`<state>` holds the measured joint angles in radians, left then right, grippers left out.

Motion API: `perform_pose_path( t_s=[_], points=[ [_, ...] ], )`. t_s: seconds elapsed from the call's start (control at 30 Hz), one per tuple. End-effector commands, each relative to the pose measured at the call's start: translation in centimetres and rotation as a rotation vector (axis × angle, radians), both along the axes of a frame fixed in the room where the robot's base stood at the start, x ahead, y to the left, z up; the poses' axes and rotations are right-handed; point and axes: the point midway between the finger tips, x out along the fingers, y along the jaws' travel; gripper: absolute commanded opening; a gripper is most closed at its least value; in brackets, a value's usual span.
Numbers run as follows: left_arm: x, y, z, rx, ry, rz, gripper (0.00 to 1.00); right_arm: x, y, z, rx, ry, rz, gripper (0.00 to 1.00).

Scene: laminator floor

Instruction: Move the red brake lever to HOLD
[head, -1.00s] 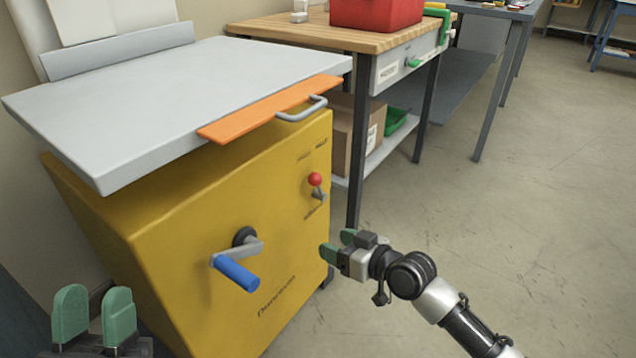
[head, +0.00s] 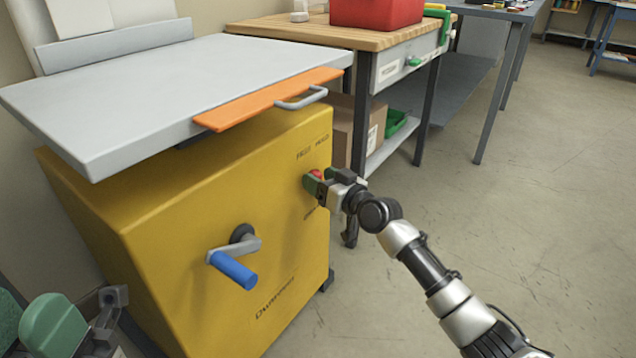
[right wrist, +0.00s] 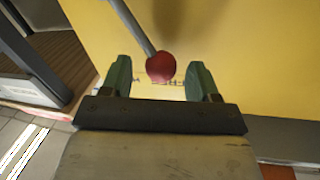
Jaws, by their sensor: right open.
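The red ball knob of the brake lever (head: 315,174) shows on the front of the yellow machine (head: 200,200), partly hidden by my right gripper (head: 313,184). In the right wrist view the red knob (right wrist: 161,67) sits between the two green fingers of my right gripper (right wrist: 161,82), with gaps on both sides. Its grey stem runs up and left in that view. The right gripper is open around the knob. Lettering, including FREE and HOLD, is printed above the lever. My left gripper (head: 55,325) is only partly in view at the bottom left, away from the lever.
A blue-handled crank (head: 234,268) sticks out of the machine front, left of and below the lever. An orange bar with a grey handle (head: 302,98) edges the grey top. A wooden workbench (head: 290,32) stands behind. The floor at right is clear.

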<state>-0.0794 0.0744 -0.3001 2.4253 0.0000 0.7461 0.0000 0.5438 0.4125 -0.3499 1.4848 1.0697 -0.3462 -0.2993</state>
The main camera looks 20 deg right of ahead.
Motion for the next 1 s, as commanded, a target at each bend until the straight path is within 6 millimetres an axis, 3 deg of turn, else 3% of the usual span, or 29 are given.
perform_pose_path(
  t_s=[0.43,0.8,1.0],
  points=[
    [0.06,-0.04,0.26,0.002,-0.014,0.001,0.43,1.02,0.58,0.01,0.0,0.001,0.001,0.59],
    [0.06,-0.06,0.24,0.002,-0.014,0.0,0.43,0.99,0.57,-0.02,0.0,0.002,0.001,0.02],
    [0.06,-0.05,0.28,0.002,-0.015,0.0,0.43,0.99,0.59,-0.04,0.006,0.007,0.003,0.0]
  ],
)
